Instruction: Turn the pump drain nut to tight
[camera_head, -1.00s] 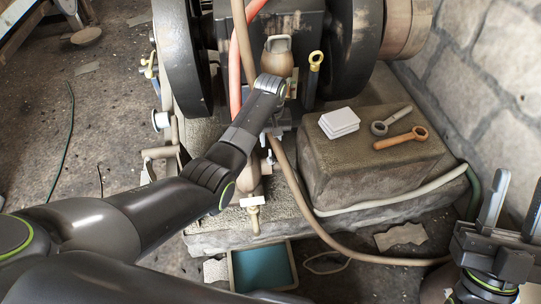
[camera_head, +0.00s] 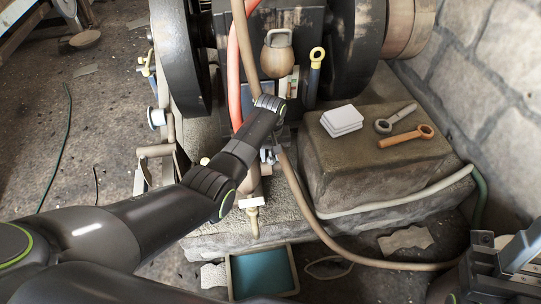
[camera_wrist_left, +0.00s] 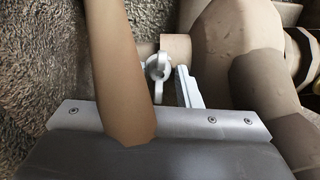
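A pale ring-shaped nut with small lugs (camera_wrist_left: 158,66) shows in the left wrist view, by a brown pipe stub; I take it as the pump drain nut. My left gripper (camera_head: 268,154) reaches down in front of the engine in the head view, its tips small and partly hidden. In the wrist view one pale finger (camera_wrist_left: 188,88) stands just right of the nut, with a small gap. A brown hose (camera_wrist_left: 118,70) hides the other side, so the grip is unclear. My right gripper (camera_head: 505,254) is at the lower right, partly cut off, away from the nut.
A stone block (camera_head: 375,155) at right carries white cards (camera_head: 341,121) and two ring-ended tools, one grey (camera_head: 396,118), one orange (camera_head: 405,137). A brown hose (camera_head: 310,210) runs past my left gripper. A blue tray (camera_head: 262,272) lies on the floor. A large wheel (camera_head: 180,60) stands left.

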